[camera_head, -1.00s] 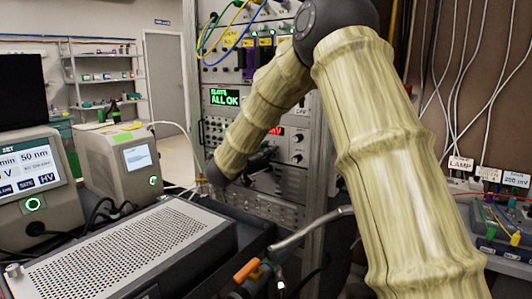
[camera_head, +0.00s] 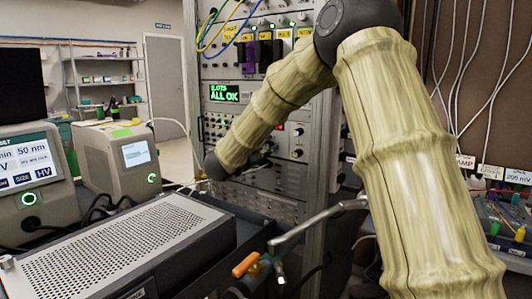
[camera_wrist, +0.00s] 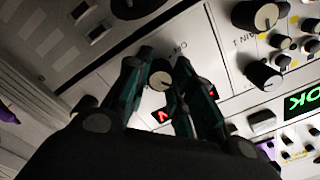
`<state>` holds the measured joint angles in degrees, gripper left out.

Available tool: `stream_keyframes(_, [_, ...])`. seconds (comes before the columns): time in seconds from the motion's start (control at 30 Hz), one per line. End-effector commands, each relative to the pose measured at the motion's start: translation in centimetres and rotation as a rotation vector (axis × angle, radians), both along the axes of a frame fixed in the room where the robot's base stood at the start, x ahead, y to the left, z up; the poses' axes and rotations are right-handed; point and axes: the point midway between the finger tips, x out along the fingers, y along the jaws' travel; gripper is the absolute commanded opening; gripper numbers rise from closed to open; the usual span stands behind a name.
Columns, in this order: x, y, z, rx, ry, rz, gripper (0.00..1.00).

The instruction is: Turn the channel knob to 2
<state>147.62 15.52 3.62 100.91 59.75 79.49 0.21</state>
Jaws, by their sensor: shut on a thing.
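In the wrist view, a small round knob with a pale face (camera_wrist: 160,80) sits on the grey rack panel, between the fingertips of my gripper (camera_wrist: 161,76). The dark green fingers are shut on its sides. A short label is printed beside it, too blurred to read surely, and so is the knob's pointer direction. A red display (camera_wrist: 211,90) is partly hidden behind my fingers. In the head view, my gripper is against the rack front, mostly hidden by my forearm, and the knob is hidden there.
Larger black knobs (camera_wrist: 262,75) and small knobs crowd the panel nearby. The green "ALL OK" display (camera_head: 224,93) is higher on the rack.

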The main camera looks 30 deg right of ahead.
Motion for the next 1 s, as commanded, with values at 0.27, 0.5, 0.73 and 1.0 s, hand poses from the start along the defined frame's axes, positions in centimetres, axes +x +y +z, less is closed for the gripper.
stream_keyframes(0.27, [-0.08,-0.07,-0.32,0.054,-0.127,-0.001,0.00])
stream_keyframes(0.5, [-0.08,-0.03,-0.26,0.073,-0.170,-0.001,0.00])
stream_keyframes(0.73, [-0.09,-0.02,-0.24,0.076,-0.175,-0.002,0.00])
stream_keyframes(1.0, [-0.09,-0.02,-0.26,0.075,-0.174,-0.002,0.40])
